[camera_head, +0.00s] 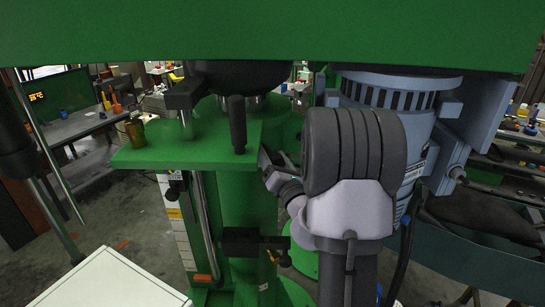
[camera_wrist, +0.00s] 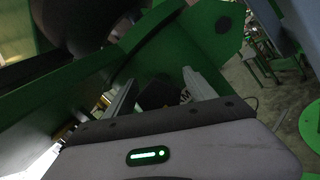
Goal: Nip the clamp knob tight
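I cannot single out the clamp knob for certain. In the wrist view a dark blocky part (camera_wrist: 160,95) shows between the two grey fingers of my gripper (camera_wrist: 160,88), partly hidden by the gripper's body. The fingers stand wide apart, and I see no clear contact with that part. In the head view my gripper (camera_head: 270,162) is just right of the green column, by the right edge of the green plate, and is mostly hidden by my arm. A black upright handle (camera_head: 237,123) stands at that plate's right side. A black block with a bar (camera_head: 250,242) sits lower on the column.
A large grey-blue motor (camera_head: 405,110) stands right of the column. A green beam (camera_head: 270,30) crosses overhead. A white surface (camera_head: 105,285) is at the lower left.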

